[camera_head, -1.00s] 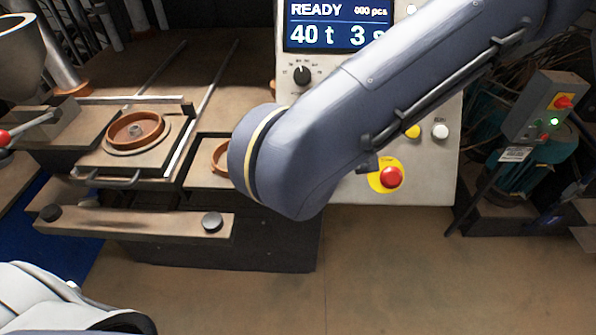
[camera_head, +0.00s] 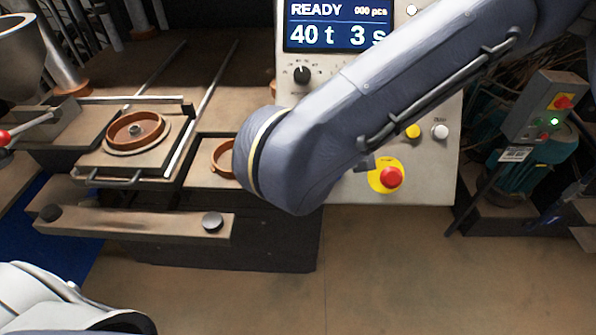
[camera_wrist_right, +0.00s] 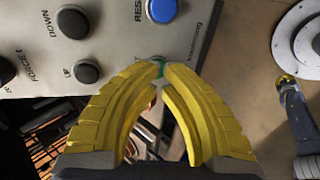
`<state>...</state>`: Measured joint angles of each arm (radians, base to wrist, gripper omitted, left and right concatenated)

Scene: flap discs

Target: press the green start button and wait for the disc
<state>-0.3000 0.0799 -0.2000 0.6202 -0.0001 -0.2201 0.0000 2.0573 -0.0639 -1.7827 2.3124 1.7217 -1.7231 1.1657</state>
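The green start button (camera_wrist_right: 158,66) shows only as a small patch in the right wrist view, mostly covered by my fingertips. My right gripper (camera_wrist_right: 160,76) has its yellow fingers bowed, with the tips drawn together right at the button; I cannot tell whether they touch it. It holds nothing. In the head view my right arm hides this gripper and the button. The panel display (camera_head: 338,25) reads READY, 000 pcs, 40 t. A brown ring-shaped disc mould (camera_head: 135,131) sits on the press plate at left. No finished disc is evident. My left gripper is out of view.
A red stop button (camera_head: 390,177) on a yellow base sits low on the control panel (camera_head: 440,180). A blue reset button (camera_wrist_right: 162,10) and black buttons (camera_wrist_right: 88,71) lie near my fingertips. A second brown ring (camera_head: 222,158) is partly hidden by my arm.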

